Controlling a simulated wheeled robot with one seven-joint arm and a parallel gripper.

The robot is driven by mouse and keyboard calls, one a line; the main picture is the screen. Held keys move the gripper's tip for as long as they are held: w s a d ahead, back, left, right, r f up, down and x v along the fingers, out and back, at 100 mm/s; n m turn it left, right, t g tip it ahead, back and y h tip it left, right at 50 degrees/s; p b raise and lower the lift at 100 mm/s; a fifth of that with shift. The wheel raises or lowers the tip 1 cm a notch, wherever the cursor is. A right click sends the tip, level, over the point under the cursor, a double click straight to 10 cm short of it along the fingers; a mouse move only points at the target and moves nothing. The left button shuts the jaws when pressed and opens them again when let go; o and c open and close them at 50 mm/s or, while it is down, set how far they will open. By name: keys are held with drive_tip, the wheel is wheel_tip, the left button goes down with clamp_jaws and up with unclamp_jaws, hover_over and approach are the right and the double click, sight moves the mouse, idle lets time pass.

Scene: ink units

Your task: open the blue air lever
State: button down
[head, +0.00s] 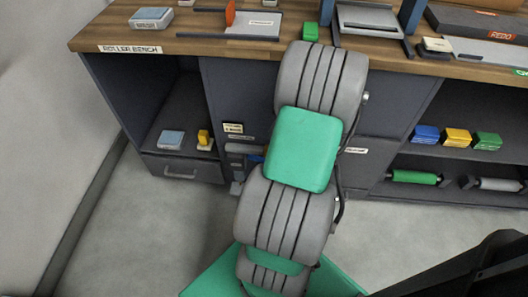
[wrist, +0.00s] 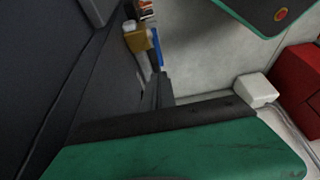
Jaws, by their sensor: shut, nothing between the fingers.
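The blue air lever (wrist: 156,48) shows in the wrist view as a narrow blue strip beside a brass-coloured valve body (wrist: 139,40) on a grey pipe. In the head view only a small blue piece of the lever (head: 257,158) shows at the left edge of my arm, by the bench front; the rest is hidden. My gripper (wrist: 158,90) shows in the wrist view as dark fingers, shut and empty, just below the valve and lever in the picture. I cannot tell whether they touch it. In the head view my arm hides the gripper.
The dark bench front (wrist: 60,80) runs close along the left in the wrist view. A white box (wrist: 255,90) and a red box (wrist: 300,75) stand at the right. The bench top (head: 190,45) holds trays and blocks. Open shelves (head: 450,160) hold coloured blocks and rollers.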

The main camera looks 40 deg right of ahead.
sight(257, 157)
drive_tip(key=b+x, duration=0.4)
drive_tip(key=x, duration=0.9)
drive_tip(key=shift+s+f, duration=0.15)
drive_tip(key=shift+d, duration=0.15)
